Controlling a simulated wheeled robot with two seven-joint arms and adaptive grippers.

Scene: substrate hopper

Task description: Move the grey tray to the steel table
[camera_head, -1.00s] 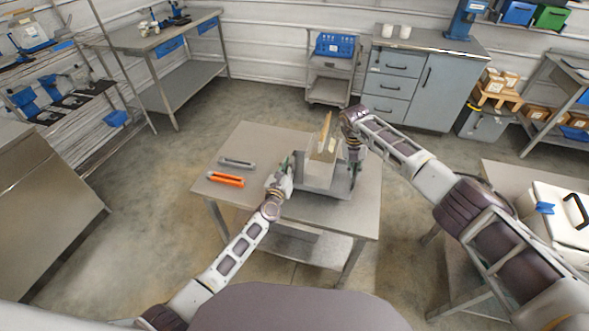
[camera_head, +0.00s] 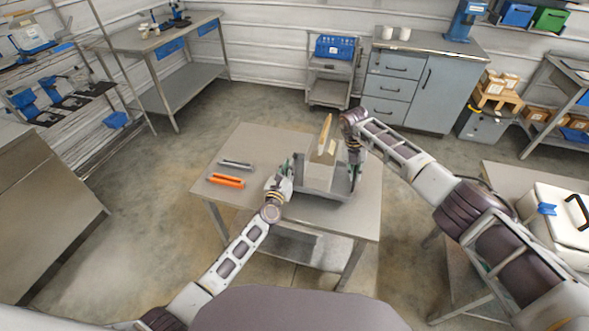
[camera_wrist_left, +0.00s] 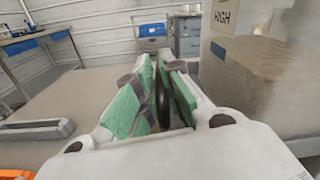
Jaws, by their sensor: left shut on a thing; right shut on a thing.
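The grey tray (camera_head: 322,193) is at the right part of the metal-topped table (camera_head: 242,200) in front of me. I cannot tell whether it rests on the top or hangs just above it. A pale, partly clear container (camera_head: 322,172) with a tan upright piece (camera_head: 325,134) stands in it. My left gripper (camera_head: 289,168) is shut at the tray's left side. In the left wrist view its green pads (camera_wrist_left: 160,92) close around a dark upright part, and the container's "HIGH" label (camera_wrist_left: 224,22) shows at right. My right gripper (camera_head: 356,165) is shut at the tray's right side, its grip partly hidden.
A grey bar (camera_head: 236,164) and an orange bar (camera_head: 226,180) lie on the table's left part. A bench (camera_head: 170,36) stands back left, a cart (camera_head: 330,75) and grey cabinet (camera_head: 410,80) at the back. A white box (camera_head: 555,217) sits on the right table. Floor between is clear.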

